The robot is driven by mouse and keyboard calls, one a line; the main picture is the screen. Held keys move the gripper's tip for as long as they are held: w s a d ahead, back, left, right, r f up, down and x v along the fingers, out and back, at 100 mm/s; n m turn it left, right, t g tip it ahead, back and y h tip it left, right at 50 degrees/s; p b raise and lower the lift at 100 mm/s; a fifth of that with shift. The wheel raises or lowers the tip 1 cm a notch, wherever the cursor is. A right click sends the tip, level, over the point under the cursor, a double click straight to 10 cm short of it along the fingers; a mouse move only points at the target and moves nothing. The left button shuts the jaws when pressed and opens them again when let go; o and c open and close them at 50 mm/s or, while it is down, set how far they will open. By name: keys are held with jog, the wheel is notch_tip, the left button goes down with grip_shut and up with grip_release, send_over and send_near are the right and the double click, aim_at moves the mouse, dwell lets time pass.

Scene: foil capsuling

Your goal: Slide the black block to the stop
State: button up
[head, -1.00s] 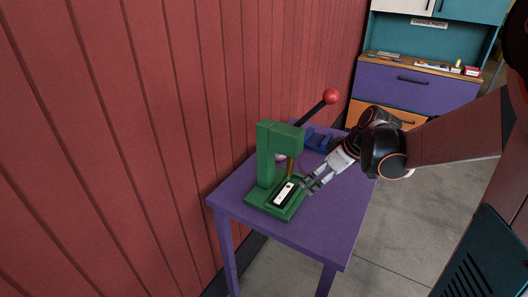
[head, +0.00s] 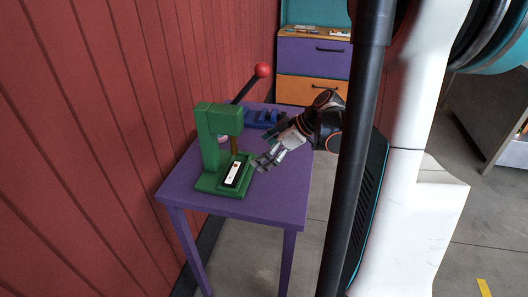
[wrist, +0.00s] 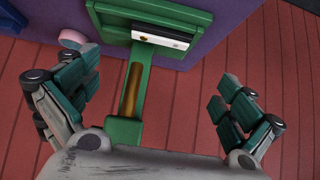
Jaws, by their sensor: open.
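The black block (head: 233,173), with a white face on top, lies in the base of the green press (head: 210,150) on the purple table. In the wrist view the block (wrist: 160,38) shows its white face and dark edge, lying across the green base. My gripper (head: 264,162) is just right of the press base, open and empty. In the wrist view the fingers of my gripper (wrist: 158,75) are spread wide, with the press's green arm and its brown inset between them. The block is beyond the fingertips and apart from them. I cannot make out the stop.
The press has a lever with a red ball (head: 262,70) above. A blue holder (head: 262,118) stands behind on the purple table (head: 255,208). A red plank wall (head: 90,130) runs close along the left. A purple and orange cabinet (head: 313,60) stands at the back. The table's front right is clear.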

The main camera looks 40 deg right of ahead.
aim_at(233, 172)
jog(key=b+x, duration=0.4)
jog(key=x, duration=0.9)
jog(key=shift+w+f, duration=0.15)
jog(key=c, duration=0.9)
